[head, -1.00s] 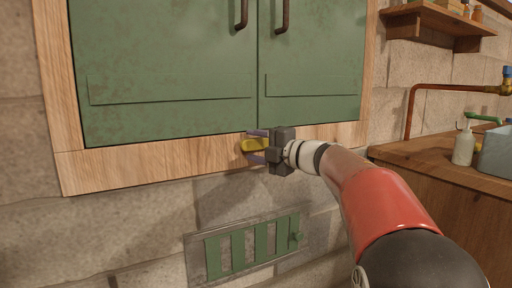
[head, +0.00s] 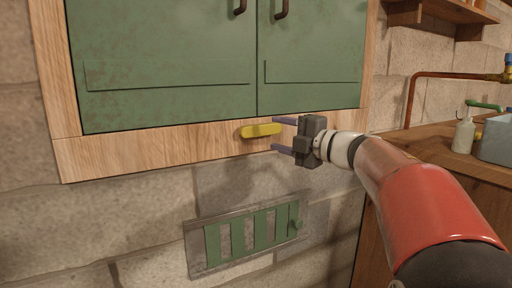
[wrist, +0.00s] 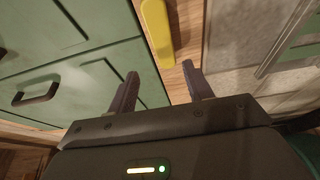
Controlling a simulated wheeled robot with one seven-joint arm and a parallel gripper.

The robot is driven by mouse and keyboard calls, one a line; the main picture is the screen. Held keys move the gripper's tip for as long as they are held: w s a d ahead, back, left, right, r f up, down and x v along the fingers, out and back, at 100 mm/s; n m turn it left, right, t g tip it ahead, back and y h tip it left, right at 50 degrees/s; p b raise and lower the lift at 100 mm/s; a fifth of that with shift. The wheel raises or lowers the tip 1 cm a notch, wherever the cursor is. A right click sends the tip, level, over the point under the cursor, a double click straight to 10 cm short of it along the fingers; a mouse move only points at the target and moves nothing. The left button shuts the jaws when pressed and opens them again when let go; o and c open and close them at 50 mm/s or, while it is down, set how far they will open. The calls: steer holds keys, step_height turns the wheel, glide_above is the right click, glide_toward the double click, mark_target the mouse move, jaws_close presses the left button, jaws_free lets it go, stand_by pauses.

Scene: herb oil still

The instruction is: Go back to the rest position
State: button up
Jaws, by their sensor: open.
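My gripper (head: 284,135) is open and empty, just right of the yellow handle (head: 261,130) on the cabinet's lower wooden rail (head: 150,153). Its two fingers point left toward the handle and are apart from it. In the wrist view, the yellow handle (wrist: 157,30) lies beyond the open fingertips (wrist: 160,78), with a gap between. The green double-door cabinet (head: 165,60) above is shut.
A green slatted vent (head: 250,240) is set in the stone wall below the cabinet. At right is a wooden counter (head: 440,165) with a white bottle (head: 464,135), a grey-blue basin (head: 496,142) and a copper pipe (head: 440,75). A shelf (head: 430,12) hangs above.

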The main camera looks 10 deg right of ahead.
steer(key=s+d+f+m+t+h, duration=0.1)
steer(key=s+d+f+m+h, duration=0.2)
steer(key=m+h, duration=0.5)
steer(key=s+d+f+m+t+h, duration=0.1)
steer(key=s+d+m+t+h, duration=0.15)
steer(key=s+m+h, duration=0.55)
steer(key=s+a+f+m+g+y, duration=0.1)
steer(key=s+a+f+m+g, duration=0.1)
steer(key=s+f, duration=0.5)
steer(key=s+a+f+m+g+y, duration=0.2)
steer(key=s+f+g, duration=0.4)
steer(key=f, duration=0.3)
steer(key=s+a+f+m+g+y, duration=0.1)
steer(key=s+a+f+m+g, duration=0.3)
steer(key=s+f, duration=0.3)
steer(key=shift+s+a+f+m+y, duration=0.2)
steer(key=shift+s+f+m+y, duration=0.2)
steer(key=shift+f+m, duration=0.25)
steer(key=shift+w+r, duration=0.1)
